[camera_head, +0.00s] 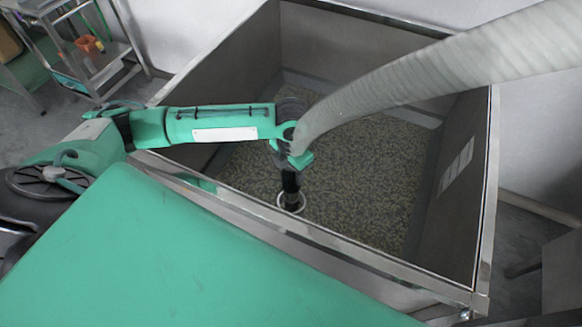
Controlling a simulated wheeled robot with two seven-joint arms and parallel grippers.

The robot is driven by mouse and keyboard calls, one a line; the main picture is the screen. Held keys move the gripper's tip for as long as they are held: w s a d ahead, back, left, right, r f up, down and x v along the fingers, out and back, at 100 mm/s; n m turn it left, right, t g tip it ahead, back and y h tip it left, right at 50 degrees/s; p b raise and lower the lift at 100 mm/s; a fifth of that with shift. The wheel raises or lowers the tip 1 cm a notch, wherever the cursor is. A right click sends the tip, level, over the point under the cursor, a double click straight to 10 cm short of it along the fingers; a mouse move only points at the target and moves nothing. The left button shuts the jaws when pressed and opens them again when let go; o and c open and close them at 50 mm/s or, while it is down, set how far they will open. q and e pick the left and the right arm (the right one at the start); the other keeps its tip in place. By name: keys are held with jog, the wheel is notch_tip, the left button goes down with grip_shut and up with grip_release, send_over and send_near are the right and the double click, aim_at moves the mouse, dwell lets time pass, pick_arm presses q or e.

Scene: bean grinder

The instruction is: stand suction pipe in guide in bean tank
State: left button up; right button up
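The suction pipe (290,182) is dark and stands roughly upright inside the bean tank (335,30), by its near wall. A pale ribbed hose (420,75) runs from its top to the upper right. The guide (291,209) is a light metal ring near the beans. The pipe's lower end appears within the ring's outline; its exact depth is unclear. My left gripper (291,155) reaches over the tank's left side and appears shut around the upper pipe. The hose hides part of the grip. My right gripper is not in view.
Small pale beans (365,165) cover the tank floor. The tank's metal rim (330,241) runs close below my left arm. A metal cart (85,50) with an orange item stands at the upper left.

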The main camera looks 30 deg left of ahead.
pick_arm(q)
jog(key=shift+o, duration=1.4)
notch_tip(320, 180, up, 12)
jog(key=shift+f, duration=0.15)
jog(key=shift+r, duration=0.3)
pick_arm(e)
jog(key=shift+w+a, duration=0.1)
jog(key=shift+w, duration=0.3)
